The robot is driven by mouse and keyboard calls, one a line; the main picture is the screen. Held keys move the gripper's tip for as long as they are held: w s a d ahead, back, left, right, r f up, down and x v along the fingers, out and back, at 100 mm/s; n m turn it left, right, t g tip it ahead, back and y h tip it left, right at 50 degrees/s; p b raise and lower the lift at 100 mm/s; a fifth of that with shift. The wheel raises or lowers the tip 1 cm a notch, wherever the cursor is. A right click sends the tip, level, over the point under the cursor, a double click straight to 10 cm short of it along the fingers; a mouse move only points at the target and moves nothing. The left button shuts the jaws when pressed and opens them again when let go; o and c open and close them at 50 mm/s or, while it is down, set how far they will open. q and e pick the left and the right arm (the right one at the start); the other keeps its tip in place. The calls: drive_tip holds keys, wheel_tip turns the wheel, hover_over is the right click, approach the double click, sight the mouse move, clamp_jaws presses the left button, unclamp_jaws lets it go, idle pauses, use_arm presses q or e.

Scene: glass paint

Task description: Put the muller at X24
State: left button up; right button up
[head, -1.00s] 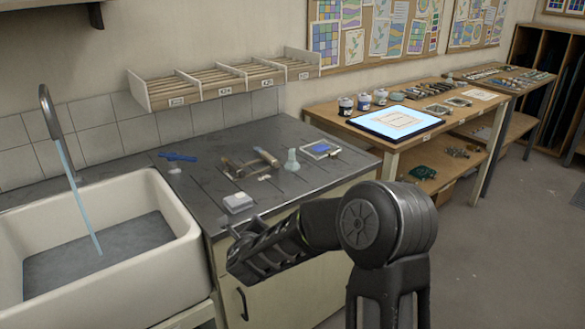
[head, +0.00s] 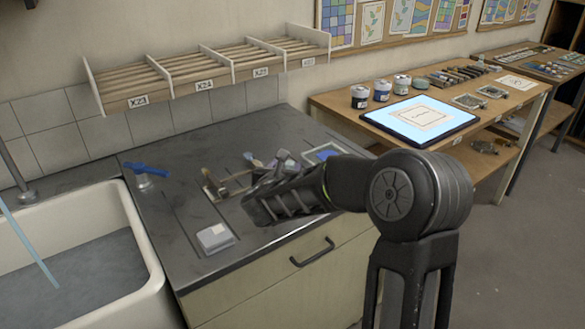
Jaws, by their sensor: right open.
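A pale, glassy piece (head: 283,156), which looks like the muller, is on the dark worktop behind my right gripper. Its lower part is hidden by the gripper, and I cannot tell whether the two touch. My right gripper (head: 268,180) is open over the worktop, its fingers partly hidden by its own body. The slatted wall rack (head: 170,82) has several bays with small labels. The label on its second bay from the left (head: 204,85) seems to read X24, but the labels are small and hard to tell apart. The slats show bare. My left gripper is out of view.
A blue-handled tool (head: 148,172), a small white box (head: 214,238) and a blue-screened item (head: 322,153) are on the worktop (head: 190,285). A sink (head: 140,235) with running water is at left. A side table with jars and a lit panel (head: 450,130) stands at right.

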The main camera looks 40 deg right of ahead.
sight(289, 163)
drive_tip(key=shift+s+a+r, duration=0.15)
drive_tip(key=shift+a, duration=0.05)
drive_tip(key=shift+p+x, duration=0.3)
drive_tip(key=shift+x, duration=1.15)
drive_tip(key=shift+d+p, duration=0.3)
drive_tip(key=p+x, duration=0.1)
drive_tip(key=x, duration=0.3)
drive_tip(key=shift+a, duration=0.1)
drive_tip(key=shift+w+d+f, duration=0.25)
drive_tip(key=shift+f, duration=0.05)
drive_tip(key=shift+c, duration=0.5)
